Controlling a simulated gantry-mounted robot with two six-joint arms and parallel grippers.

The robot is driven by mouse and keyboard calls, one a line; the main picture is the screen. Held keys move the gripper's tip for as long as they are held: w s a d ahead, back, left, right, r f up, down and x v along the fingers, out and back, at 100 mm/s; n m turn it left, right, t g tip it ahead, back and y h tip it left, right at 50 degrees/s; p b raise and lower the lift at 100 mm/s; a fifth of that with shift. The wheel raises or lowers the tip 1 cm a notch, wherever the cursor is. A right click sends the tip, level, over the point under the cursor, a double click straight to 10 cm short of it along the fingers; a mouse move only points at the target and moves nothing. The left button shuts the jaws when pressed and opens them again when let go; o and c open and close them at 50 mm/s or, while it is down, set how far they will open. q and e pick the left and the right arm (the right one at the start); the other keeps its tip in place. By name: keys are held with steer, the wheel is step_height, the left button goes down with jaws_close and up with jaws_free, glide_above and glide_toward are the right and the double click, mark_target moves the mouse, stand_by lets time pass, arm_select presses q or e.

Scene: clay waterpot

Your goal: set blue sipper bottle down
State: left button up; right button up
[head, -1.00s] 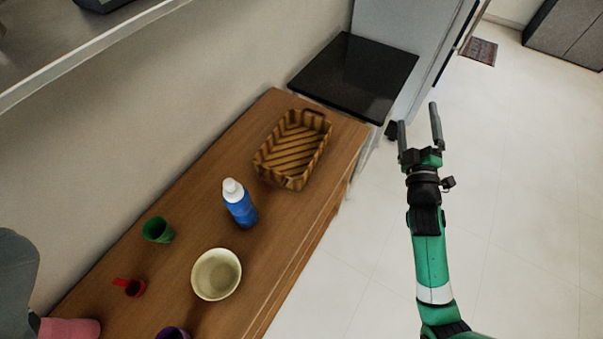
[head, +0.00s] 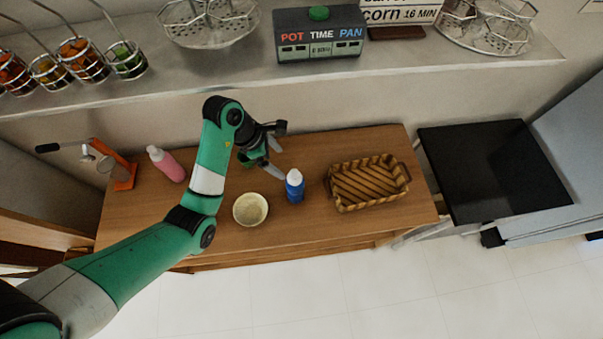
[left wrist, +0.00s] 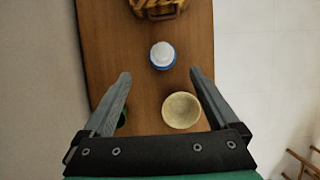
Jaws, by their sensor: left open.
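The blue sipper bottle (head: 295,189) with a white cap stands upright on the wooden counter (head: 310,148), between the cream bowl and the woven basket. My left gripper (head: 281,152) is open and above the counter, just left of and behind the bottle. In the left wrist view, the bottle (left wrist: 161,56) shows from above, past the open fingertips of my left gripper (left wrist: 160,73) and roughly centred between them. Nothing is between the fingers. My right gripper is not in view.
The cream bowl (head: 250,209) is close left of the bottle; the woven basket (head: 368,184) is to its right. A pink bottle (head: 166,164) and orange stand (head: 123,172) are at the left. A shelf (head: 400,62) overhangs behind. In the wrist view, a finger partly hides a green cup (left wrist: 122,118).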

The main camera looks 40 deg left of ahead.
mark_target(291, 173)
arm_select(q)
steer(key=x, duration=0.6)
steer(key=shift+w+d+f+b, duration=0.15)
steer(key=shift+f+b, duration=0.05)
steer(key=shift+b, duration=0.2)
steer(key=x, duration=0.4)
steer(key=shift+d+f+b, duration=0.1)
steer(key=shift+f+b, duration=0.2)
steer(key=shift+b, duration=0.1)
steer(key=shift+f, duration=0.3)
jaws_close()
steer(key=shift+r, duration=0.1)
